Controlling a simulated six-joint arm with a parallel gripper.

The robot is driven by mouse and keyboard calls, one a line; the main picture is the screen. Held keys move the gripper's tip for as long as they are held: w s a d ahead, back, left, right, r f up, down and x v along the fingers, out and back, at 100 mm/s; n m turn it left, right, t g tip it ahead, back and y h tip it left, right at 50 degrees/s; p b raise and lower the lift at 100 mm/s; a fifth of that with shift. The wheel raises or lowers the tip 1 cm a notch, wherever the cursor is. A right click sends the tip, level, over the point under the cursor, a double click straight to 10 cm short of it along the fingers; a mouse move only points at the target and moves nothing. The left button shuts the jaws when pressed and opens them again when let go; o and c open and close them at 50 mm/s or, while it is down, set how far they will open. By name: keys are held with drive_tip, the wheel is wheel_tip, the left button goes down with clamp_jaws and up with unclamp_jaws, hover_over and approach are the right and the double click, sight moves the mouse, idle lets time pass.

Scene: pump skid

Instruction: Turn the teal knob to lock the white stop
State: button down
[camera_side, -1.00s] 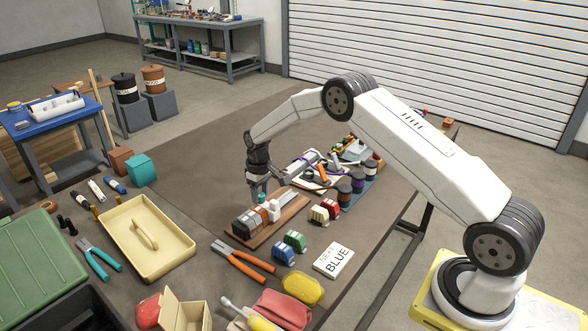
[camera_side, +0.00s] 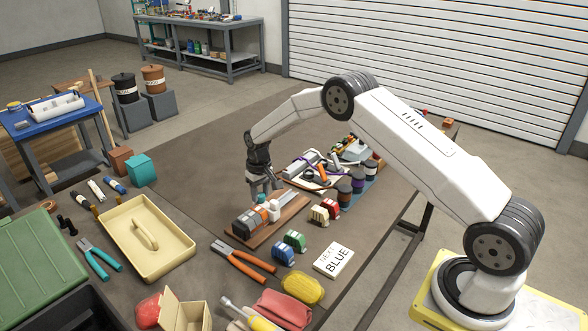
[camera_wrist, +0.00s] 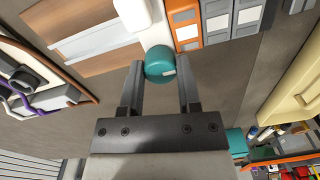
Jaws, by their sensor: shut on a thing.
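The teal knob (camera_wrist: 160,64) is between the two fingers of my gripper (camera_wrist: 160,80) in the wrist view, with a finger against each side. In the side view my gripper (camera_side: 264,188) points down at the assembly on the wooden board, and the knob is mostly hidden there. The white stop (camera_wrist: 133,12) is just beyond the knob in the wrist view, cut by the top edge. It also shows in the side view (camera_side: 274,211), beside the orange and grey modules (camera_side: 248,220).
The wooden board (camera_side: 292,210) lies on the dark table. Red, green and blue blocks (camera_side: 283,253) and orange-handled pliers (camera_side: 243,262) are in front of it. A cream tray (camera_side: 150,262) is to the left. A tool tray (camera_side: 310,172) and dark jars are behind.

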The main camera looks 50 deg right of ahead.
sight(261, 194)
drive_tip(key=shift+c, duration=1.4)
unclamp_jaws()
drive_tip(key=shift+d+r, duration=0.1)
drive_tip(key=shift+r, duration=3.75)
